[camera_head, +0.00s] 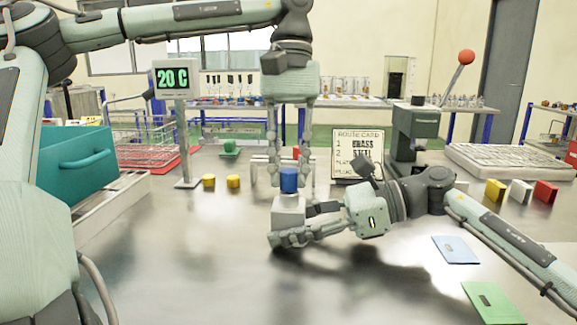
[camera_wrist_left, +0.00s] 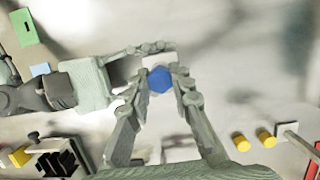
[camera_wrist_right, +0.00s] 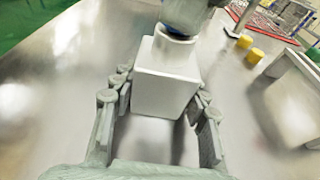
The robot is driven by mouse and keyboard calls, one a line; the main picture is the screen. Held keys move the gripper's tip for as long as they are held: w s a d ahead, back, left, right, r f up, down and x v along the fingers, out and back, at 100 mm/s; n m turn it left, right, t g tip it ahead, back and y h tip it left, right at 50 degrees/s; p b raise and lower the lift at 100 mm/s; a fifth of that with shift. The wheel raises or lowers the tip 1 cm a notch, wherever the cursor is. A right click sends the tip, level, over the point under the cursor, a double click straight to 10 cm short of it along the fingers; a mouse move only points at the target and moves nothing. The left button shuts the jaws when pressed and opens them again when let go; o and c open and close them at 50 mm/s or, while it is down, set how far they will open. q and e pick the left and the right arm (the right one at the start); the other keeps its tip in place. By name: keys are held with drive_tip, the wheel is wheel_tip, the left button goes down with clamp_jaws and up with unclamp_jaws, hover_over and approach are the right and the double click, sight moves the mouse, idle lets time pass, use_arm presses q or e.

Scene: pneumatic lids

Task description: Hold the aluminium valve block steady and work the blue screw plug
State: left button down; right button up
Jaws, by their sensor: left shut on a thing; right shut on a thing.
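The aluminium valve block (camera_head: 288,211) is a pale box on the metal table, near the middle of the head view. It also shows in the right wrist view (camera_wrist_right: 166,78). The blue screw plug (camera_head: 289,180) sits upright on top of the block. My left gripper (camera_head: 289,172) points down from above and is shut on the plug; in its wrist view the fingertips flank the blue plug (camera_wrist_left: 160,79). My right gripper (camera_head: 284,235) comes in low from the right and is shut on the block, fingers on two sides. How deep the plug sits is hidden.
Two yellow cylinders (camera_head: 221,181) stand left of the block. A teal bin (camera_head: 85,163) is at far left. A route card (camera_head: 358,152) and a green press-like device (camera_head: 412,135) stand behind. Blue (camera_head: 456,250) and green (camera_head: 493,302) cards lie at right. The front table is clear.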

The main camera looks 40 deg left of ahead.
use_arm(q)
drive_tip(key=shift+m, duration=0.3)
drive_tip(key=m+y, duration=0.1)
drive_tip(key=m, duration=0.4)
drive_tip(key=shift+m+g, duration=0.3)
drive_tip(key=shift+g, duration=0.1)
drive_tip(key=c, duration=1.3)
unclamp_jaws()
drive_tip(key=shift+c, duration=0.7)
drive_tip(key=n, duration=0.3)
drive_tip(key=shift+n+h, duration=0.3)
drive_tip(key=n+t, duration=0.1)
drive_tip(key=n, duration=0.3)
drive_tip(key=shift+h, duration=0.4)
drive_tip(key=shift+n, duration=0.4)
